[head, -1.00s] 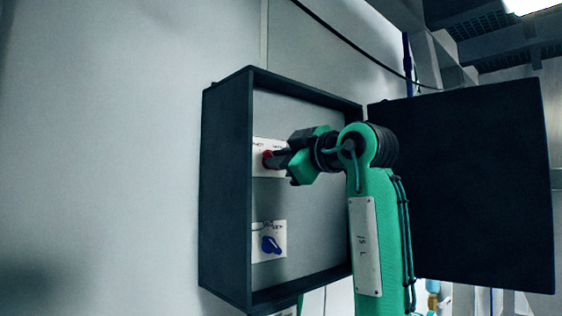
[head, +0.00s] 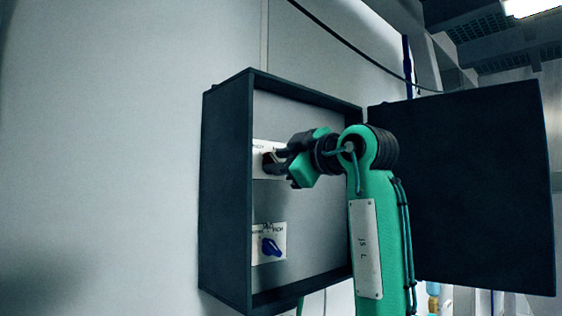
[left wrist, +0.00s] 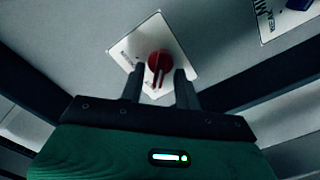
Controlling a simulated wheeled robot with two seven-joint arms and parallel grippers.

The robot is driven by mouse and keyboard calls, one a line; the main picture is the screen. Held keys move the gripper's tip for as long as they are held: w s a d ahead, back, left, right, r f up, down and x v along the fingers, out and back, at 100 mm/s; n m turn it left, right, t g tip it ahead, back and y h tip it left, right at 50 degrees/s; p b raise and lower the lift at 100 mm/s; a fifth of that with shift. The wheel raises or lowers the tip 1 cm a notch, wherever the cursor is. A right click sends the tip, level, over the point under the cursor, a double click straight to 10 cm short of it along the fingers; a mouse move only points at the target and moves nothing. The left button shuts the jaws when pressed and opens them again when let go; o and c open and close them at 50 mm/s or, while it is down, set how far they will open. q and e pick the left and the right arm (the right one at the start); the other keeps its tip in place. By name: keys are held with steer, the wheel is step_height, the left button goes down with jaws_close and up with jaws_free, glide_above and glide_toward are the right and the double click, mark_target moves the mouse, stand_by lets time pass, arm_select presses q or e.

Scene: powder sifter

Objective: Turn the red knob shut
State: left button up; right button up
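The red knob (left wrist: 161,62) sits on a white label plate (left wrist: 125,45) inside a dark open box. In the left wrist view its ridge points down toward my gripper. My left gripper (left wrist: 159,74) is open, with one finger on each side of the ridge and gaps visible between. In the head view the left gripper (head: 272,162) reaches in from the right at the upper plate, and its fingers partly hide the red knob (head: 267,158). My right gripper is not in view.
A blue knob (head: 271,248) on its own white plate sits lower in the box (head: 226,190). The box's dark door (head: 470,190) stands open to the right, behind my arm. The wall left of the box is clear.

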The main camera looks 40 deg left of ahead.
arm_select(q)
steer(key=s+d+b, duration=0.1)
steer(key=d+b, duration=0.3)
steer(key=d, duration=1)
steer(key=shift+b, duration=0.3)
steer(key=shift+s+a, duration=0.1)
